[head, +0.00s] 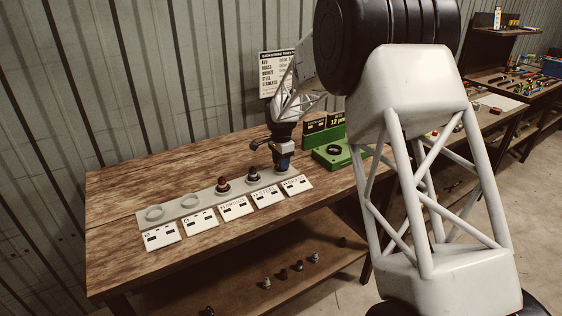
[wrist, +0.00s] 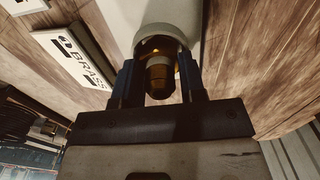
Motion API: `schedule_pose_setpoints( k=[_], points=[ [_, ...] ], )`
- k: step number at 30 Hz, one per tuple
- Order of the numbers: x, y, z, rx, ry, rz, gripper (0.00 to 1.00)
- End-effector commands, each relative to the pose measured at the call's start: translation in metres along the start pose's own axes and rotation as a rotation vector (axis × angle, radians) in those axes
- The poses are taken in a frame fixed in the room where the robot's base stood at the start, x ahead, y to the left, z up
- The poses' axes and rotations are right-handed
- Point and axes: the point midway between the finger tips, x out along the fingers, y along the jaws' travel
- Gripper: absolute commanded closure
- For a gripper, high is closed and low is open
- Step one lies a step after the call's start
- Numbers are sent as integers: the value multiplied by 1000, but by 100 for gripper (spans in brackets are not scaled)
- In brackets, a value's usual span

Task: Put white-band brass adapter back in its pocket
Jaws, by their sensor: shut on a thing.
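The white-band brass adapter (wrist: 158,78) is between the fingers in the wrist view, a brass body with a pale band. My gripper (wrist: 158,85) is shut on it, one dark blue finger on each side. A pale ring-shaped pocket (wrist: 160,30) curves around the adapter's far side, next to the card reading BRASS (wrist: 75,50). In the head view my gripper (head: 281,164) is low over the right end of the rack strip (head: 172,207). The adapter is hidden there by the fingers. I cannot tell whether it is seated in the pocket or just above it.
Two ring pockets at the strip's left are empty. A reddish fitting (head: 222,185) and a dark fitting (head: 253,174) stand in the pockets left of my gripper. A green crimper base (head: 338,154) is close on the right. The front of the wooden bench (head: 200,245) is clear.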

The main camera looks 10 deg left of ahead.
Motion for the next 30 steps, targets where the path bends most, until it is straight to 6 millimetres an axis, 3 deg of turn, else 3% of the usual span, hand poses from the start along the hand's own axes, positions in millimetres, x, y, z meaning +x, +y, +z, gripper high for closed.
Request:
schedule_pose_setpoints(
  k=[2, 3, 9, 20, 30],
  points=[
    [0, 0, 0, 0, 0, 0, 95],
    [0, 0, 0, 0, 0, 0, 61],
    [0, 0, 0, 0, 0, 0, 32],
    [-2, 0, 0, 0, 0, 0, 32],
    [-32, 0, 0, 0, 0, -1, 32]
  ],
)
